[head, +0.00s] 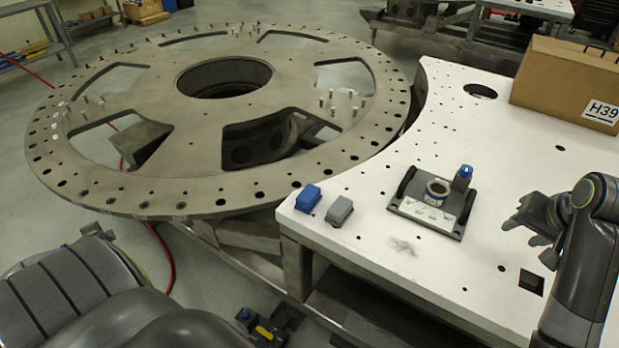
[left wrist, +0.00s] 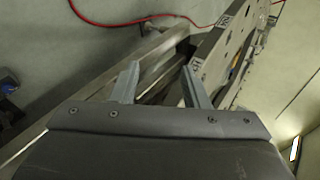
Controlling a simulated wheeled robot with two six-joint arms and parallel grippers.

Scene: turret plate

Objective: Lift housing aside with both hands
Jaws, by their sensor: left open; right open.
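A dark grey plate (head: 450,233) lies on the white table, with two black upright handles at its left and right sides. It carries a round, white-and-blue banded part (head: 438,192), likely the housing, and a blue-capped knob (head: 464,174). My right gripper (head: 516,222) is open and empty, to the right of the plate and apart from it. My left arm comes in at the lower left of the head view, away from the plate. My left gripper (left wrist: 160,84) shows in the left wrist view, open and empty, its two fingers apart over floor and metal frame.
A large perforated turret ring (head: 215,131) fills the left and middle. The white table (head: 390,285) has a blue block (head: 308,197) and a grey block (head: 339,211) near its left edge. A cardboard box (head: 570,85) stands at the back right. A red hose lies on the floor.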

